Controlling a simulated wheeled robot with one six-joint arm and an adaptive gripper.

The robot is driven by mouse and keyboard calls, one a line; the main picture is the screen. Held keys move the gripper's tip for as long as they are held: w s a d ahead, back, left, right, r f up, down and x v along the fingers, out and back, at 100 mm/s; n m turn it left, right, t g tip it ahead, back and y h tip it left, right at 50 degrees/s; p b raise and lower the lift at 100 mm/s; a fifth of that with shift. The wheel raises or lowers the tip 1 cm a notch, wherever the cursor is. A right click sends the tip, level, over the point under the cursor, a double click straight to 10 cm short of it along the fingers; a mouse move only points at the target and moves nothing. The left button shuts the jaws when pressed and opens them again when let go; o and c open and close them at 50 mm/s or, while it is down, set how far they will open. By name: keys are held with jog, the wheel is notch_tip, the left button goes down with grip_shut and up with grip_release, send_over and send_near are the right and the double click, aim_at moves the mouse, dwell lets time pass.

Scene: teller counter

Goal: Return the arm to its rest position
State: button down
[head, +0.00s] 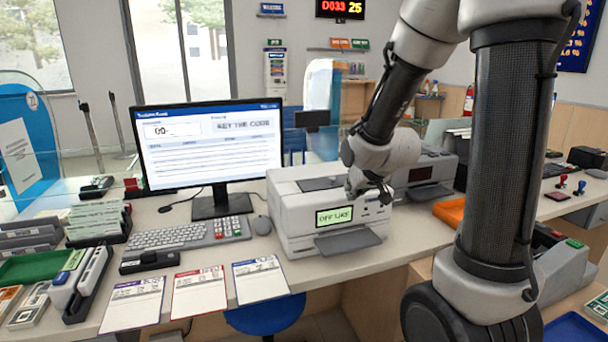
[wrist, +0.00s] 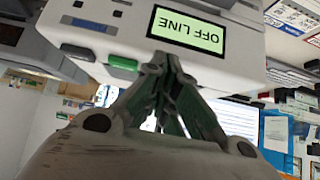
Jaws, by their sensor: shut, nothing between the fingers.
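My arm reaches from the right foreground over the counter. My gripper (head: 378,190) is in front of the right part of a white machine (head: 290,220) whose small screen (head: 334,216) reads "OFF LINE". In the wrist view my gripper (wrist: 163,62) has its fingertips together with nothing between them. The fingertips appear close to the machine's front, just below the screen (wrist: 188,29) in that upside-down picture. A green button (wrist: 124,66) shows beside the fingertips. I cannot tell whether they touch the machine.
A monitor (head: 208,148) and keyboard (head: 165,238) stand left of the machine. Three paper forms (head: 199,291) lie along the front edge. A second grey machine (head: 422,175) and an orange tray (head: 450,212) are near my arm on the right. Space above the counter's left half is mostly open.

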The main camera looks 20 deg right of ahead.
jog(key=s+f+g, duration=0.2)
jog(key=s+g, duration=0.4)
jog(key=s, duration=0.6)
jog(key=s+a+r+t, duration=0.1)
jog(key=s+r, duration=1.1)
jog(key=s, duration=0.1)
jog(key=shift+s+r, duration=0.3)
jog(key=shift+r, duration=0.05)
